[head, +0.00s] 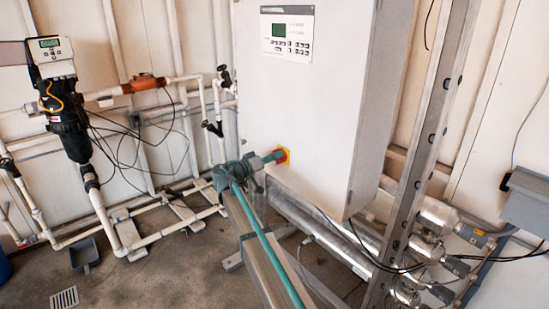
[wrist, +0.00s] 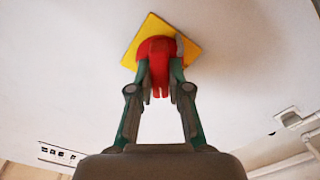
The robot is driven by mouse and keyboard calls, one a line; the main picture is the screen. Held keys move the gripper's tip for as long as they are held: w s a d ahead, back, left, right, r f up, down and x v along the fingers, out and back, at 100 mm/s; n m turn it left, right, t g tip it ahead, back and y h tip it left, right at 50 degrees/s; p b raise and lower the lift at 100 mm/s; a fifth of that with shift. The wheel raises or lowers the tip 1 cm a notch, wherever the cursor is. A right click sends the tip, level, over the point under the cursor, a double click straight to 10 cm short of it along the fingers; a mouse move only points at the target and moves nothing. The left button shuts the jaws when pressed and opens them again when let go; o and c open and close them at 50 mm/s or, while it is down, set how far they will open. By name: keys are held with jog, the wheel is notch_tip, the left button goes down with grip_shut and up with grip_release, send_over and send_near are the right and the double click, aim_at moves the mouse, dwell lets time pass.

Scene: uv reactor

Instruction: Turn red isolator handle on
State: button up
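The red isolator handle (wrist: 158,62) sits on a square yellow plate (wrist: 188,50) on the front of a white cabinet (head: 310,100). In the wrist view the grip of the handle runs up and down the picture. My gripper (wrist: 159,72) has one finger on each side of the handle, and both fingertips appear to touch it. In the head view my gripper (head: 276,156) reaches the cabinet front from the left. There only a small patch of the red handle (head: 287,153) and yellow plate shows; the fingers hide the rest.
A control panel (head: 287,30) with a screen and keys is higher on the cabinet. A metal upright (head: 425,130) and steel tubes (head: 435,215) stand to the right. White pipes (head: 150,238) and a black filter unit (head: 68,120) are at the left.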

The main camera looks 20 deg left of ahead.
jog(key=shift+f+m+b, duration=0.25)
jog(key=shift+m+b, duration=0.05)
jog(key=shift+b, duration=0.75)
grip_shut()
jog(key=b, duration=0.2)
jog(key=shift+f+m+b, duration=0.15)
jog(key=shift+m+b, duration=0.15)
jog(key=shift+m, duration=0.1)
jog(key=m+b, duration=0.1)
jog(key=b, duration=0.2)
jog(key=m+b, duration=0.3)
jog(key=b, duration=0.4)
jog(key=shift+s, duration=0.1)
jog(key=shift+d+r+m+b, duration=0.1)
jog(key=shift+r+m+b, duration=0.25)
jog(key=shift+m+b, duration=0.7)
jog(key=shift+r, duration=0.1)
jog(key=o, duration=0.8)
grip_release()
